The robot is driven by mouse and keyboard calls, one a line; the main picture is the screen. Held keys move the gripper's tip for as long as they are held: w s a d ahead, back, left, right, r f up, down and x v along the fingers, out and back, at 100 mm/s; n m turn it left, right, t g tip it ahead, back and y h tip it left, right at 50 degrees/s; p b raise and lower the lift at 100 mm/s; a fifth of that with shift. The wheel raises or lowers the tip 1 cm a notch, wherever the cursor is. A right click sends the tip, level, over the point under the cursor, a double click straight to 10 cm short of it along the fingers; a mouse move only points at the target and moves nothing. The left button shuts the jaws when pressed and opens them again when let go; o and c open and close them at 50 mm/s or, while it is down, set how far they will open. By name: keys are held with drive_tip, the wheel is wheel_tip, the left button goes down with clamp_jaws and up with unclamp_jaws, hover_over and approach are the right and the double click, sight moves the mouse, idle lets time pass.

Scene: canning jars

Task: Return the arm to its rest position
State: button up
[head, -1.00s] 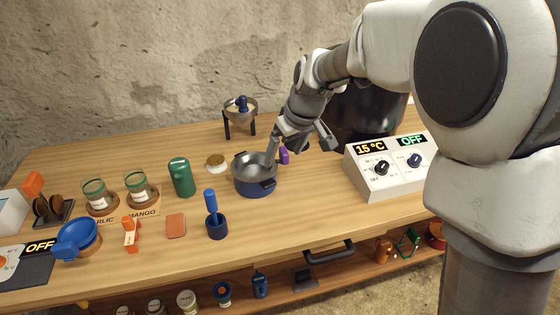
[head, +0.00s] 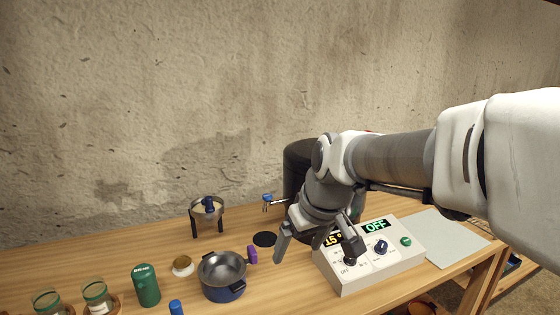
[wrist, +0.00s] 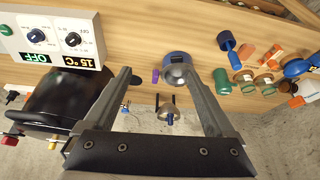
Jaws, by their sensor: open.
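My gripper (head: 316,252) is open, its two grey fingers spread apart and pointing down. In the head view it appears in front of the black canner (head: 300,165) and the left part of the white control box (head: 345,285). It stands clear of the blue pot (head: 222,275), which is to its left on the table. In the wrist view my gripper (wrist: 157,78) has nothing between its fingers, and the pot (wrist: 177,58) shows beyond one fingertip. My arm reaches in from the right of the head view.
A tripod bowl (head: 207,212) is at the back. The control box reads OFF. A pale mat (head: 450,238) lies bare at the right.

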drive_tip(key=s+d+r+m+h+p, duration=0.1)
drive_tip(key=s+d+r+m+p, duration=0.1)
drive_tip(key=s+d, duration=0.3)
drive_tip(key=s+d+r+m+t+h+p, duration=0.1)
drive_tip(key=s+d, duration=0.4)
drive_tip(key=s, duration=0.7)
drive_tip(key=shift+s+d+r+m+p, duration=0.2)
drive_tip(key=shift+d+r+m+p, duration=0.25)
drive_tip(key=shift+m, duration=0.75)
